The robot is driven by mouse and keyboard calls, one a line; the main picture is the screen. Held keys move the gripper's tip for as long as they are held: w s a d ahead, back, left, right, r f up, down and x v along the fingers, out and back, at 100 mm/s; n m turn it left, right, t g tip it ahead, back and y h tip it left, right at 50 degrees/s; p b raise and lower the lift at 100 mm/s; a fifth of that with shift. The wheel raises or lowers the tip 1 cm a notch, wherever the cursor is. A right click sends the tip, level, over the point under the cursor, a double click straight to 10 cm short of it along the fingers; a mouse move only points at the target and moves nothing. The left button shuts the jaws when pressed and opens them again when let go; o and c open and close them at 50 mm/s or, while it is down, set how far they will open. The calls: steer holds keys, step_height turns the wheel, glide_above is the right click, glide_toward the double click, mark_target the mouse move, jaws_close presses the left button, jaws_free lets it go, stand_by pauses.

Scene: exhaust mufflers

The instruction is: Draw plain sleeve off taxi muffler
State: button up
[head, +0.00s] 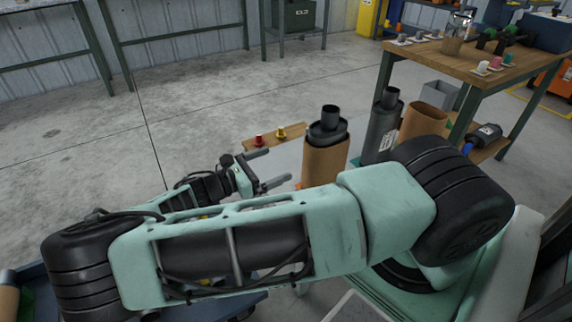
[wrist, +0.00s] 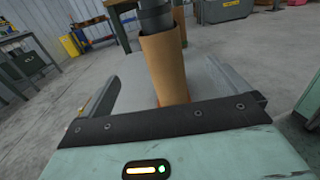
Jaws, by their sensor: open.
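A plain brown cardboard sleeve (head: 325,164) stands upright around a dark muffler (head: 328,125), whose top and pipe stick out above the rim. In the wrist view the sleeve (wrist: 163,68) shows ahead between my finger lines, with the muffler's dark end (wrist: 155,20) above it. My gripper (head: 274,168) is open and empty, to the left of the sleeve, with its fingers pointing toward it. The sleeve's lower part is hidden behind my arm in the head view. No mark that tells the taxi muffler is readable.
A bare dark muffler (head: 381,128) with a white label and another brown sleeve (head: 424,121) stand just right. A wooden strip (head: 265,139) with a red and a yellow knob lies behind.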

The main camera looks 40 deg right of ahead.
mark_target(324, 163)
steer(key=b+x, duration=0.2)
steer(key=x, duration=1.5)
steer(key=shift+s, duration=0.15)
